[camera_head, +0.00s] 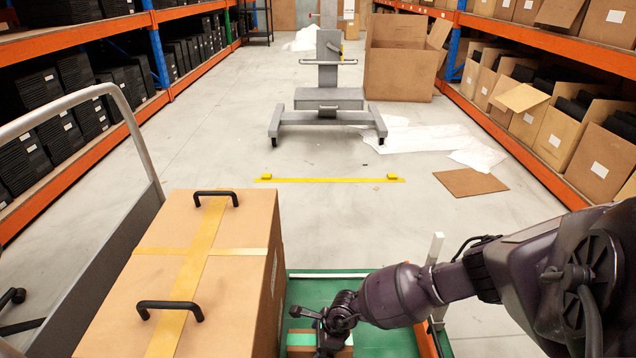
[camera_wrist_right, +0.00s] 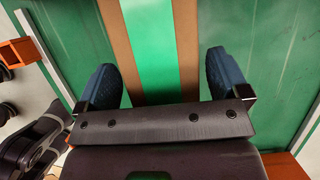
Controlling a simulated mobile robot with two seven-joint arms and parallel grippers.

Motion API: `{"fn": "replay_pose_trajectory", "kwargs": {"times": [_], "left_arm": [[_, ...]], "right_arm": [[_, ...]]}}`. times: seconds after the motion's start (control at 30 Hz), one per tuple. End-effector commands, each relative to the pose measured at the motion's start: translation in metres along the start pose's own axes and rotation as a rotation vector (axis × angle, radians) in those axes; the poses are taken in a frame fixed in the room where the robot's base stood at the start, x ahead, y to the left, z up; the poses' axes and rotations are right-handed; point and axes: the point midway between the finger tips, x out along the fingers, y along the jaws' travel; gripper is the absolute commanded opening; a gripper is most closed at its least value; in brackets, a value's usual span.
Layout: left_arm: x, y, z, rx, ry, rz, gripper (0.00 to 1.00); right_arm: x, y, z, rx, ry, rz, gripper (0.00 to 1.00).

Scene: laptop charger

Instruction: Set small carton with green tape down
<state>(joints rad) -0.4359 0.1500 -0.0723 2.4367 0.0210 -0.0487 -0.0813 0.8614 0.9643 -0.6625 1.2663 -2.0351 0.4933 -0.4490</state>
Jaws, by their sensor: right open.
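The small carton (camera_head: 300,351) is brown with a band of green tape (camera_head: 301,339) and shows at the bottom of the head view. It sits at the green deck, beside the large carton. In the right wrist view the small carton (camera_wrist_right: 188,45) runs up the middle, with the green tape (camera_wrist_right: 150,50) along it. My right gripper (camera_head: 330,335) is over the small carton and partly hides it. In the wrist view its two blue fingertips (camera_wrist_right: 160,75) stand apart, one on each side of the carton. My left gripper is not in view.
A large carton (camera_head: 245,290) with yellow tape and black handles stands just left. The green deck (camera_head: 330,284) has a grey rail (camera_head: 140,140) at left. A grey wheeled stand (camera_head: 330,100), floor sheets and an open box (camera_head: 400,70) lie ahead. Shelves line both sides.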

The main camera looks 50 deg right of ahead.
Motion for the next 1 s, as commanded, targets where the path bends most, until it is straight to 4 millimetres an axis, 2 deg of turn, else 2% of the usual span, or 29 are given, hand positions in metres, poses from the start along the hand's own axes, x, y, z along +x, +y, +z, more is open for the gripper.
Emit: {"fn": "replay_pose_trajectory", "kwargs": {"times": [0.03, 0.2, 0.4, 0.5, 0.7, 1.0], "left_arm": [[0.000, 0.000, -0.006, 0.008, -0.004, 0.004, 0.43], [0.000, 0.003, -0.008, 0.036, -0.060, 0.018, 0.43], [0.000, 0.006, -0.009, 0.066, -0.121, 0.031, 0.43], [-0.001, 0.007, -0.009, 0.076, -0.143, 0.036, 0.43], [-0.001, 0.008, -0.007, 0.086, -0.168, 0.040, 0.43], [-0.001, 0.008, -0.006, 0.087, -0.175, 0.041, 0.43]], "right_arm": [[-0.016, -0.005, 0.008, -0.004, -0.010, -0.009, 0.93], [-0.051, -0.005, 0.009, -0.003, -0.012, -0.010, 0.93], [-0.085, -0.004, 0.008, -0.004, -0.011, -0.009, 0.93], [-0.096, -0.003, 0.005, -0.003, -0.008, -0.007, 0.93], [-0.105, -0.001, 0.003, -0.001, -0.003, -0.003, 0.93], [-0.104, -0.001, 0.001, 0.000, -0.001, -0.001, 0.93]]}}
